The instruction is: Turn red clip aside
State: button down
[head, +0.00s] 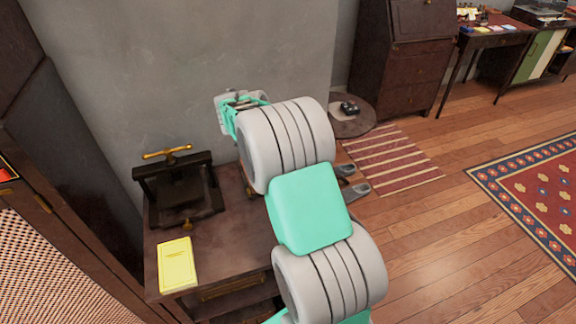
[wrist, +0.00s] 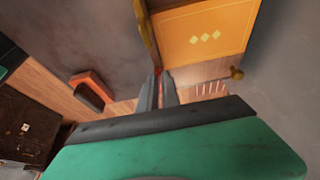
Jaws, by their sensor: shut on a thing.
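In the wrist view, my gripper (wrist: 164,76) reaches away from the camera with its two dark fingers close together. A thin strip of red, the red clip (wrist: 159,86), shows between the fingers, and they are shut on it. Most of the clip is hidden by the fingers, so its angle cannot be told. Just beyond the fingertips is the lower left corner of an orange panel (wrist: 203,30) with three pale diamonds and a brown edge. In the head view, my arm hides the fingers and the clip.
A brass-coloured knob (wrist: 237,73) sits right of the fingers. An orange-red bracket-like thing (wrist: 92,84) is at left. In the head view, a dark press (head: 180,190) and a yellow booklet (head: 177,264) rest on the wooden table (head: 222,240) against the grey wall. Open floor lies right.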

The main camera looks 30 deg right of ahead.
jog(key=c, duration=1.6)
grip_release()
jog(key=shift+o, duration=0.2)
jog(key=v, duration=0.7)
jog(key=shift+r+p, duration=0.35)
jog(key=shift+p, duration=0.1)
jog(key=shift+w+a, duration=0.1)
jog(key=shift+a, duration=0.05)
